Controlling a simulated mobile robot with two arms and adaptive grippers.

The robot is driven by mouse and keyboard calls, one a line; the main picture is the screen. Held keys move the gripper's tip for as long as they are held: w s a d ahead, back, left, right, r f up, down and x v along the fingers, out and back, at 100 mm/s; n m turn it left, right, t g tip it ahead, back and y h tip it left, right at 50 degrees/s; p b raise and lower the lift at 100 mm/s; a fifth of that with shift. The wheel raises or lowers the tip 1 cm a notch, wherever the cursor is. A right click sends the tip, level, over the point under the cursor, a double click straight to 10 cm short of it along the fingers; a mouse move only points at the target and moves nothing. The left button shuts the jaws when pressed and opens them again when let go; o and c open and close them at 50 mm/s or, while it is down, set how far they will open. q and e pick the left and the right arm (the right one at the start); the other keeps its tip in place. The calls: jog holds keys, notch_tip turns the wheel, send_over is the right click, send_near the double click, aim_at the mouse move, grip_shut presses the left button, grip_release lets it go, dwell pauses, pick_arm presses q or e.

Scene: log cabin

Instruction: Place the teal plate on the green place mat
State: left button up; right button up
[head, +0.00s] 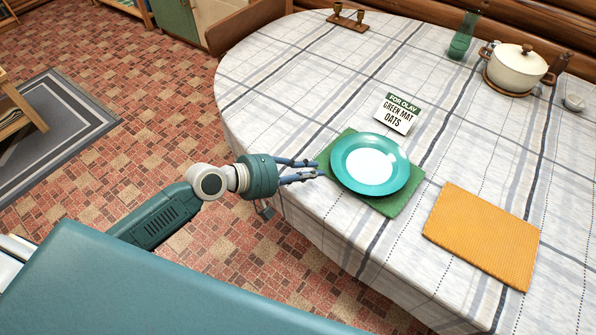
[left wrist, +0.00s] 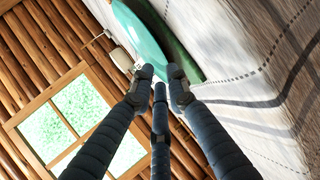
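The teal plate (head: 394,178) with a white centre lies on the green place mat (head: 394,206) near the table's left edge. In the head view its upper right rim reaches past the mat's edge, and mat shows at the left and below. My left gripper (head: 322,169) is at the plate's left side, with its fingertips slightly parted and just clear of the rim. In the left wrist view the teal plate (left wrist: 137,35) shows beyond the fingertips (left wrist: 160,78), with a strip of green mat (left wrist: 185,62) beside it. My right gripper is not in view.
An orange mat (head: 483,236) lies to the right, bare. A white pot (head: 517,68), a green bottle (head: 463,40) and a wooden holder (head: 347,20) stand farther back. The tablecloth between is clear.

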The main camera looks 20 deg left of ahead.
pick_arm(q)
jog(key=shift+v, duration=2.25)
